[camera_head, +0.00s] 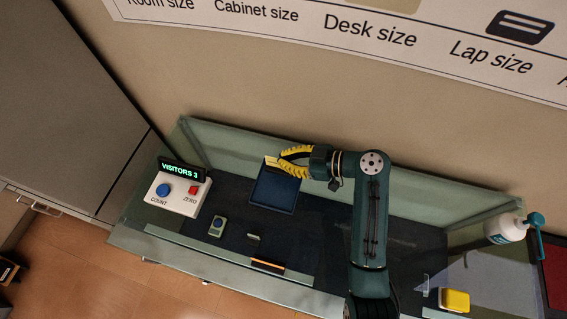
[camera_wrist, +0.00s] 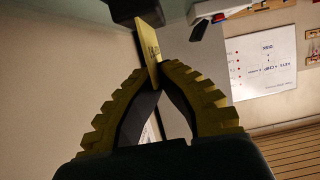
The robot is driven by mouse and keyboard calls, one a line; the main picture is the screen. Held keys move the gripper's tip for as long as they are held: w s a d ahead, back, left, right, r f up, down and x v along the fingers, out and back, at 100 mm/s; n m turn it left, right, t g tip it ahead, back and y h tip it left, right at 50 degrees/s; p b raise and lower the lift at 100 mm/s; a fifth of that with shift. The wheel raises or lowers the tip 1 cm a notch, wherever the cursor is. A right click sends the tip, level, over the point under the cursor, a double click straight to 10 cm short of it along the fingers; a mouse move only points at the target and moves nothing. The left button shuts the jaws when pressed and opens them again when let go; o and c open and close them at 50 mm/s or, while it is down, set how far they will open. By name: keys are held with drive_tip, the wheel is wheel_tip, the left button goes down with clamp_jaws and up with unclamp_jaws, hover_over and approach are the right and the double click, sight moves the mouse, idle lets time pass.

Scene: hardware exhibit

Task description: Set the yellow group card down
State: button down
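My gripper (camera_head: 278,164) has yellow ribbed fingers and reaches left over the back edge of a dark blue tray (camera_head: 273,203) in the head view. Its fingertips are closed on a thin yellow card (camera_head: 271,160). In the wrist view the card (camera_wrist: 148,48) stands on edge between the fingertips (camera_wrist: 155,72), with small print on its face that I cannot read. The card is at the tray's back side; whether it touches the tray I cannot tell.
A white counter box (camera_head: 177,193) reading "VISITORS 3" stands left of the tray. A small grey-green device (camera_head: 217,226) and a dark-and-orange strip (camera_head: 267,266) lie in front. A pump bottle (camera_head: 505,229) and a yellow block (camera_head: 454,299) are at right. Glass panels (camera_head: 300,160) edge the counter.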

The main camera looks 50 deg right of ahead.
drive_tip(key=shift+f, duration=1.25)
drive_tip(key=shift+f, duration=0.25)
drive_tip(key=c, duration=1.2)
unclamp_jaws()
drive_tip(key=shift+r, duration=0.1)
drive_tip(key=shift+c, duration=0.2)
drive_tip(key=shift+r, duration=0.2)
drive_tip(key=b+v, duration=0.1)
drive_tip(key=v, duration=1.1)
drive_tip(key=shift+a, duration=0.1)
